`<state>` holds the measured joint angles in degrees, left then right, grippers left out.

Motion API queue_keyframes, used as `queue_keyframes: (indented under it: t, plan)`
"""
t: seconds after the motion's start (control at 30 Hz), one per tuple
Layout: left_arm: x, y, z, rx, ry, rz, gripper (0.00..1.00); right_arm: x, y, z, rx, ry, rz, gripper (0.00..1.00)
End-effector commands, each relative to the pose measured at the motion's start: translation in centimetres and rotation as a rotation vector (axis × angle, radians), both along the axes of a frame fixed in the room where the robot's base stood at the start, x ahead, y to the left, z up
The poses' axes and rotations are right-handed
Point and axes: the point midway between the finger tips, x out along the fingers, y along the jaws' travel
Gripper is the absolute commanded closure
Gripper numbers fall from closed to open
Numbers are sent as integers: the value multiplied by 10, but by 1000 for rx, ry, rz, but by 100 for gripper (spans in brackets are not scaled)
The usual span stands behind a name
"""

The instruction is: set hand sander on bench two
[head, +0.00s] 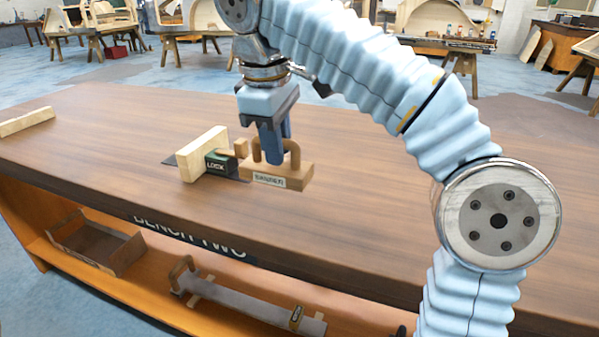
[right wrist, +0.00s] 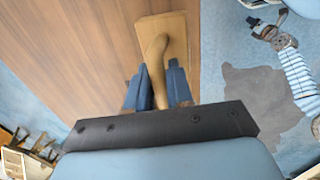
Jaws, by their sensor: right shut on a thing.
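The hand sander (head: 288,176) is a wooden block with an arched handle and a white label on its side. My right gripper (head: 272,150) points down with its blue fingers shut on the handle. In the right wrist view the sander's handle (right wrist: 153,62) stands between the two blue fingers (right wrist: 158,88). The sander is at or just above the top of bench two (head: 130,140); I cannot tell whether it touches. The bench has a "BENCH TWO" sign (head: 190,236) on its front edge.
Just left of the sander, a pale wooden block (head: 203,153) and a dark box marked "LOCK" (head: 219,164) stand on a dark plate. A wooden strip (head: 27,121) lies at the far left. A tray (head: 97,247) and a long tool (head: 245,303) sit on the lower shelf. The front-left benchtop is clear.

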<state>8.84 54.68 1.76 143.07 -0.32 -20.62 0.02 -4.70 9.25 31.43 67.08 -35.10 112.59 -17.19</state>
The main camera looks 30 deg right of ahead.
Motion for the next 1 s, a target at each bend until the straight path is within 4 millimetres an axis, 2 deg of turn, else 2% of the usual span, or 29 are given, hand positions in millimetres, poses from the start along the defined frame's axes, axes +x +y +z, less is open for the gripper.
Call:
queue_keyframes:
  t: [0.03,0.13,0.2,0.3,0.53,0.73,1.0]
  plan:
    - [0,0,-5,0,0,0,100,6,-15,-10,0,2,-7,100]
    - [0,0,-10,1,0,1,100,18,-39,-23,0,2,-6,100]
    - [0,0,-18,1,-1,3,100,23,-49,-41,-1,1,-3,100]
    - [0,1,-22,2,0,4,100,29,-61,-56,-2,0,-3,100]
    - [0,1,-27,3,-1,4,100,37,-75,-74,-1,-1,-1,100]
    - [0,2,-38,4,-2,6,100,38,-78,-104,0,1,0,100]
    - [1,2,-37,5,-3,8,100,38,-78,-107,1,-1,0,100]
